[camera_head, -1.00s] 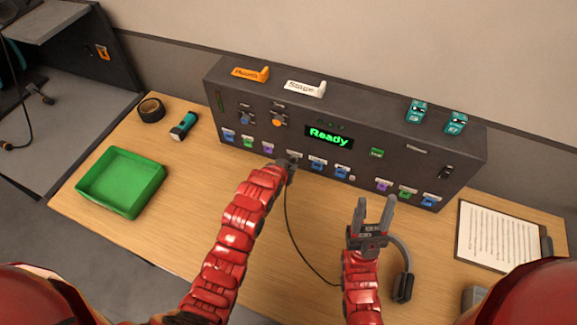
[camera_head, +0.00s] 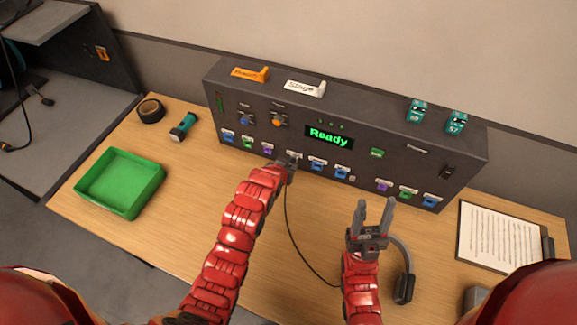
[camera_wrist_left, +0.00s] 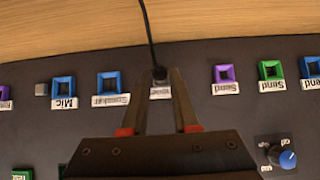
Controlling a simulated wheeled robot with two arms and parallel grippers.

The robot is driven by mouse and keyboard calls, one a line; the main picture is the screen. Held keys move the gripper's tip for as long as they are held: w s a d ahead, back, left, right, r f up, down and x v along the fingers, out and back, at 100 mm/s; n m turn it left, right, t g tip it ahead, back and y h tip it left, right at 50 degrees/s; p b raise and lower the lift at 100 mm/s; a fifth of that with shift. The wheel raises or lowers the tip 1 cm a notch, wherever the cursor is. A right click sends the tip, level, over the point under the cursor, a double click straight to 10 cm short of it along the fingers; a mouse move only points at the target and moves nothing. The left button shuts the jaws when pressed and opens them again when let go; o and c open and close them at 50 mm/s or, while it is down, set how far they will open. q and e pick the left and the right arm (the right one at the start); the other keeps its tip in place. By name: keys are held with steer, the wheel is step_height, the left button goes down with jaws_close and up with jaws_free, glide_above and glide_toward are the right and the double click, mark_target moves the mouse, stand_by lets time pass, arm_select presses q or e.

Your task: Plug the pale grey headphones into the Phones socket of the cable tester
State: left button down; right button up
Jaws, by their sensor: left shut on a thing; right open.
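The cable tester (camera_head: 400,157) is a long dark box at the back of the table, its display reading "Ready". My left gripper (camera_head: 291,163) is at its front, shut on the plug (camera_wrist_left: 160,73) of a thin black cable (camera_head: 289,222). In the left wrist view the plug is at the panel, between the Speaker socket (camera_wrist_left: 109,83) and a purple Send socket (camera_wrist_left: 223,73). The label there is partly covered, and I cannot tell how deep the plug sits. The headphones (camera_head: 405,280), grey band and dark cup, lie partly behind my right gripper (camera_head: 375,208), which is open and empty.
A green tray (camera_head: 120,212), a black tape roll (camera_head: 151,109) and a teal torch (camera_head: 184,126) are on the left. A clipboard with paper (camera_head: 500,237) lies at the right. Orange and white tags (camera_head: 305,88) and two teal blocks (camera_head: 417,110) sit on the tester.

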arm_select(q)
steer(key=c, duration=0.9)
jaws_free()
steer(key=shift+w+d+r, duration=0.1)
steer(key=shift+w+r, duration=0.05)
steer(key=shift+r, duration=0.05)
steer(key=o, duration=0.3)
steer(key=shift+w+f, duration=0.1)
steer(key=shift+f, duration=0.05)
steer(key=p+v, duration=0.5)
steer(key=v, duration=1.2)
steer(key=shift+s, duration=0.25)
